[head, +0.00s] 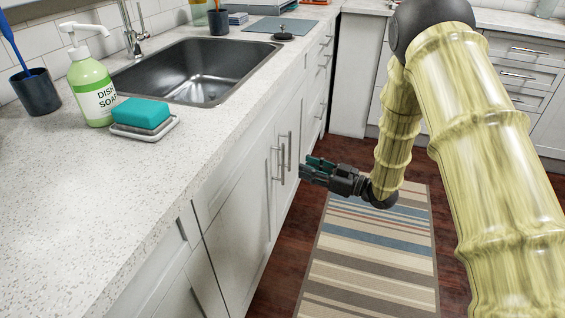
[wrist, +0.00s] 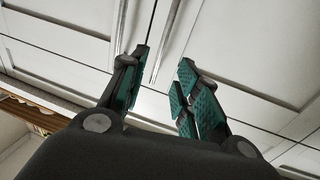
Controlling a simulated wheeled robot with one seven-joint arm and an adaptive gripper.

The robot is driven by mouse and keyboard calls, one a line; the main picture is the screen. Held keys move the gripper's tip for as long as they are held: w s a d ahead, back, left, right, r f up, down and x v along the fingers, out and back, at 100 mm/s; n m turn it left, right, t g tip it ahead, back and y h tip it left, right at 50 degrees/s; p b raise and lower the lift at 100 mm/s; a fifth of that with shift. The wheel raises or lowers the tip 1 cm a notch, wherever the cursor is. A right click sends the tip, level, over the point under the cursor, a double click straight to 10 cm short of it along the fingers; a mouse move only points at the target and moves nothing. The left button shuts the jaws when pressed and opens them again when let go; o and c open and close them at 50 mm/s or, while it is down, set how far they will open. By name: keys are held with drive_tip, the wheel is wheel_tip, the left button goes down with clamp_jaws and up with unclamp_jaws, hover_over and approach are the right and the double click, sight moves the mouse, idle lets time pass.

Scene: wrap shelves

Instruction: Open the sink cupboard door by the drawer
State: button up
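The sink cupboard has two pale doors under the sink, the near door (head: 248,195) and the far door (head: 294,120). Both look shut. Two upright bar handles stand side by side at their meeting edges, the near handle (head: 279,163) and the far handle (head: 289,150). My gripper (head: 308,167) is just right of the handles in the head view, pointing at the doors. In the wrist view its teal-padded fingers (wrist: 164,68) are apart. One bar handle (wrist: 166,40) shows beyond the gap between them, the other (wrist: 122,28) beyond the left finger. Contact with a handle cannot be told.
Drawer fronts (head: 318,85) lie past the far door, and another front (head: 155,260) is nearer me. The counter holds a sink (head: 195,70), a soap bottle (head: 90,88) and a teal sponge (head: 141,113). A striped rug (head: 375,250) covers the open floor.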

drive_tip(key=b+x, duration=0.1)
drive_tip(key=x, duration=0.8)
drive_tip(key=shift+w+a, duration=0.15)
drive_tip(key=shift+a, duration=0.05)
drive_tip(key=shift+f, duration=0.1)
clamp_jaws()
